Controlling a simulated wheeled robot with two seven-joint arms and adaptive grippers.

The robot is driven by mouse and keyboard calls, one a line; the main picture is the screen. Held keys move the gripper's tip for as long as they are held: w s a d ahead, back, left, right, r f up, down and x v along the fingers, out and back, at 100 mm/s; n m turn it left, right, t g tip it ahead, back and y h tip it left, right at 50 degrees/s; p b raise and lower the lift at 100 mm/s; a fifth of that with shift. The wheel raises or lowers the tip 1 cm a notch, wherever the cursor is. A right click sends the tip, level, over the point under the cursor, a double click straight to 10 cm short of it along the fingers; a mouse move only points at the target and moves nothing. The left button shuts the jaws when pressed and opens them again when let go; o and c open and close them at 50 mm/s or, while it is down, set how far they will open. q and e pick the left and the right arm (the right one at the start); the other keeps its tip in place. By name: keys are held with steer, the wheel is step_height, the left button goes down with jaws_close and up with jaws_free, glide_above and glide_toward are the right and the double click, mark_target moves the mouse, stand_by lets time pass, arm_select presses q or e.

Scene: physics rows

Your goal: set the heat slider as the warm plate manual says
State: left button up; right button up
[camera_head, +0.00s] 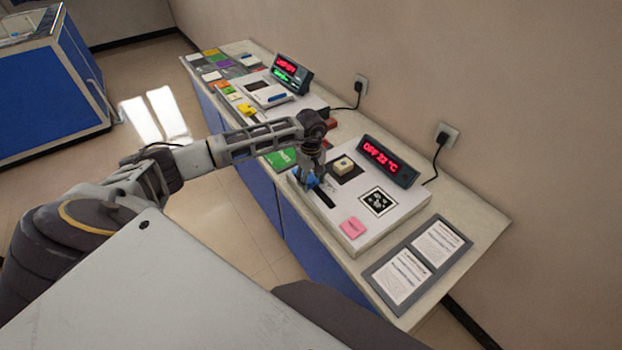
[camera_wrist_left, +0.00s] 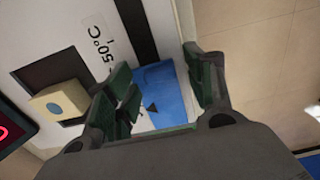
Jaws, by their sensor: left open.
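The warm plate (camera_head: 361,223) is a white panel on the bench with a display (camera_head: 388,162) reading "OFF 22 °C" in red. The heat slider's blue knob (camera_head: 306,178) sits at one end of a dark slot (camera_head: 325,198). In the left wrist view the blue knob (camera_wrist_left: 167,88) has a dark arrow mark, and "50°C" is printed beside the slot (camera_wrist_left: 136,30). My left gripper (camera_head: 311,172) is open with its fingers on either side of the knob; contact cannot be told. The manual (camera_head: 418,262) is two printed pages in a grey frame, too small to read. My right gripper is not in view.
A cream block with a blue dot (camera_head: 343,164) sits on a dark square beside the slider. A pink note (camera_head: 353,227) and a black-and-white marker (camera_head: 379,201) lie on the panel. Another device (camera_head: 290,72) and several coloured cards stand farther along the bench.

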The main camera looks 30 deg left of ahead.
arm_select(q)
steer(key=shift+c, duration=0.4)
jaws_close()
steer(key=s+d, duration=0.1)
steer(key=d, duration=0.2)
steer(key=s+d+b, duration=0.1)
steer(key=d, duration=0.2)
steer(key=s+d+b, duration=0.1)
steer(key=d, duration=0.2)
steer(key=shift+s, duration=0.3)
steer(key=shift+s+d, duration=0.2)
steer(key=shift+d, duration=0.15)
steer(key=shift+o, duration=0.4)
jaws_free()
steer(key=shift+d, duration=0.1)
